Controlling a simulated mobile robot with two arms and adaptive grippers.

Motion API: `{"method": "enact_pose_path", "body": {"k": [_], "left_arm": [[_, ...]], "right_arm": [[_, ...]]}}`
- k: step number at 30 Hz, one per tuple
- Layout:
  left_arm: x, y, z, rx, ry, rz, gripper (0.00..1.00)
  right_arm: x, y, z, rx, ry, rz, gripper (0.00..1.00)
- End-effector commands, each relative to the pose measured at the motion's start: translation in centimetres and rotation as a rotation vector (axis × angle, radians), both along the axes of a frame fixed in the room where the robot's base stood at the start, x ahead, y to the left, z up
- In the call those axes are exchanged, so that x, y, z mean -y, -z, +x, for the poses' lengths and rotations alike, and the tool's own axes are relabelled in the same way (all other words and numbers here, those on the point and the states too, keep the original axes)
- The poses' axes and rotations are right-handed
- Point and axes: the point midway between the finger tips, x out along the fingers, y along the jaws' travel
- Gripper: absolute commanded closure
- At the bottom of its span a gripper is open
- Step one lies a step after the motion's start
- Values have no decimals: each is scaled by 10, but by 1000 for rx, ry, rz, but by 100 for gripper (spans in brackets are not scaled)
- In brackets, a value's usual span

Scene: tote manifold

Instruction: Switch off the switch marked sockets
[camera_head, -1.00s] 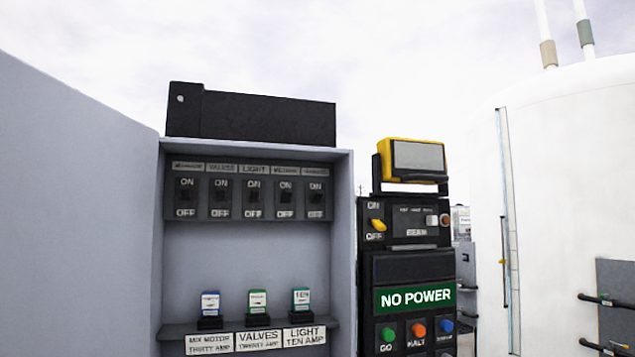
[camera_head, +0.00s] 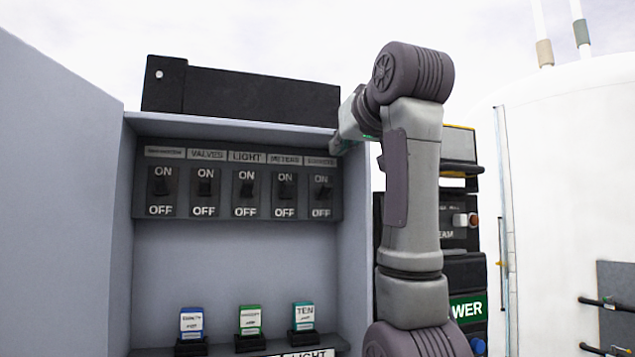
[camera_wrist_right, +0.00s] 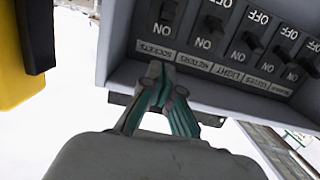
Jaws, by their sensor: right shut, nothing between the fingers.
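The sockets switch (camera_head: 321,188) is the rightmost black toggle in the row inside the grey cabinet, with ON above and OFF below. In the right wrist view, which is upside down, the sockets switch (camera_wrist_right: 168,12) is the leftmost, and its label (camera_wrist_right: 156,50) reads SOCKETS. Its lever position is hard to tell. My right gripper (camera_head: 336,148) is shut and empty at the cabinet's upper right edge, partly hidden by its own arm. In the right wrist view the gripper (camera_wrist_right: 158,72) has its fingertips close to the SOCKETS label, apart from the lever. My left gripper is out of view.
Other toggles sit beside it, the nearest being the meters switch (camera_head: 285,186). The cabinet's right wall (camera_head: 354,230) stands just beside the sockets switch. Several fuses (camera_head: 250,321) stand on the lower shelf. A black control panel (camera_head: 462,235) is right of the cabinet, partly behind my arm.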

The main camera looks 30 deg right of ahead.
Motion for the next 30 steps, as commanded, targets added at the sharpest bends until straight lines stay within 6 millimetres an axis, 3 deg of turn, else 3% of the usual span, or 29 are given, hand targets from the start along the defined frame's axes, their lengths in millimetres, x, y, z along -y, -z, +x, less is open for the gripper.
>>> {"method": "enact_pose_path", "body": {"k": [6,11,15,17,28,30], "left_arm": [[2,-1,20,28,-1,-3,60],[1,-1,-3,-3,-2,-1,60],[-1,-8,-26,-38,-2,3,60],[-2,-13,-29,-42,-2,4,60],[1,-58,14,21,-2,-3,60],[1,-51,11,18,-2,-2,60]], "right_arm": [[0,-2,-2,5,0,0,100],[0,-2,0,4,0,0,100],[4,-2,13,1,0,0,100],[6,-1,23,-2,1,0,100],[24,7,99,-1,-1,0,100],[22,22,91,5,0,-1,100]]}}
